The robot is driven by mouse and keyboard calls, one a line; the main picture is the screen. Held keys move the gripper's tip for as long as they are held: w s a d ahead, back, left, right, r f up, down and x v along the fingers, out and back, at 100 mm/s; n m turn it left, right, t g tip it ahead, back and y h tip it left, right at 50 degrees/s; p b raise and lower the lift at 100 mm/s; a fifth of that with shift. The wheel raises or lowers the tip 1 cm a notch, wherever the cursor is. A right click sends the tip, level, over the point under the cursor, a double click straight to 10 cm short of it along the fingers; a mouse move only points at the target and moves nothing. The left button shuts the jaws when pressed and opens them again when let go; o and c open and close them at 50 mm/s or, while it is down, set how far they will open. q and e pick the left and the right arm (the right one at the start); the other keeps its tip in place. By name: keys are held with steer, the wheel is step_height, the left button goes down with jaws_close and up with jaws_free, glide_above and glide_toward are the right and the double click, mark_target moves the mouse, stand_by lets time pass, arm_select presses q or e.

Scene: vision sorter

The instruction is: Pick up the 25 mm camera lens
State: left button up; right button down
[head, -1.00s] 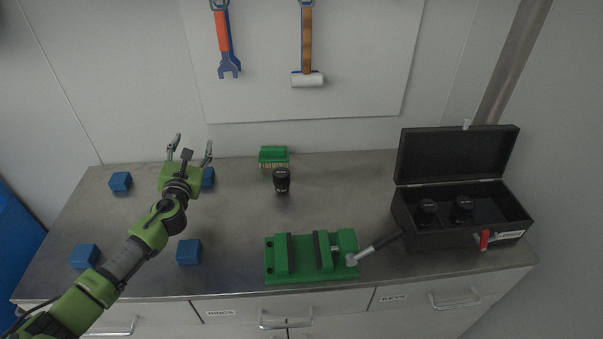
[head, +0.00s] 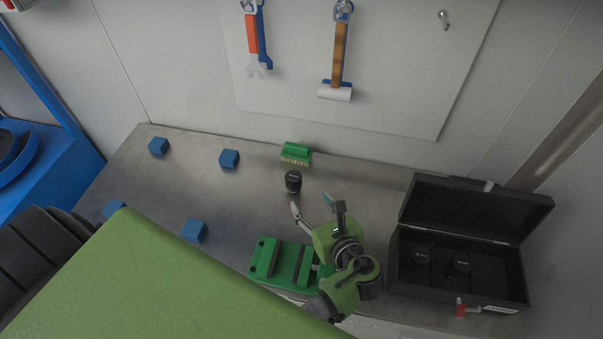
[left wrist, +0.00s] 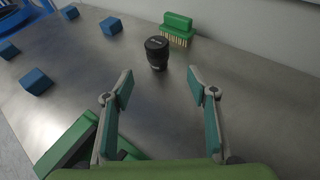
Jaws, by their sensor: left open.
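A black camera lens (head: 293,181) stands upright on the metal workbench, in front of the green brush; it also shows in the left wrist view (left wrist: 157,52). Two more black lenses, a left one (head: 420,257) and a right one (head: 460,265), sit in the open black case (head: 407,292). The focal-length markings are too small to read. My left gripper (head: 312,204) is open and empty, just in front of the standing lens and apart from it. In the left wrist view its fingers (left wrist: 161,92) are spread, with the lens beyond the tips. My right gripper is not seen.
A green vise (head: 265,262) stands below and left of my left gripper. A green brush (head: 296,152) lies behind the lens. Several blue blocks (head: 229,158) are on the left of the workbench (head: 185,178). Tools hang on the wall panel.

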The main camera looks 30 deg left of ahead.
mark_target(297, 185)
arm_select(q)
steer(key=b+x, duration=0.2)
steer(key=x, duration=0.1)
steer(key=s+b+x, duration=0.1)
steer(key=x, duration=0.1)
steer(key=shift+w+a+f+b, duration=0.2)
steer(key=shift+a+b, duration=0.1)
steer(key=shift+a, duration=0.2)
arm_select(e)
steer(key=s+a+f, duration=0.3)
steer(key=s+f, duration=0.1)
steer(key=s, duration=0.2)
arm_select(q)
steer(key=shift+b+x, duration=0.6)
steer(key=shift+x, duration=0.45)
steer(key=shift+w+a+f+b, duration=0.2)
steer(key=shift+w+a+b, duration=0.05)
steer(key=shift+w+b, duration=0.35)
steer(key=b+x, duration=0.4)
steer(key=shift+w+a, duration=0.1)
steer(key=shift+w, duration=0.05)
steer(key=shift+a+r, duration=0.1)
steer(key=shift+a, duration=0.05)
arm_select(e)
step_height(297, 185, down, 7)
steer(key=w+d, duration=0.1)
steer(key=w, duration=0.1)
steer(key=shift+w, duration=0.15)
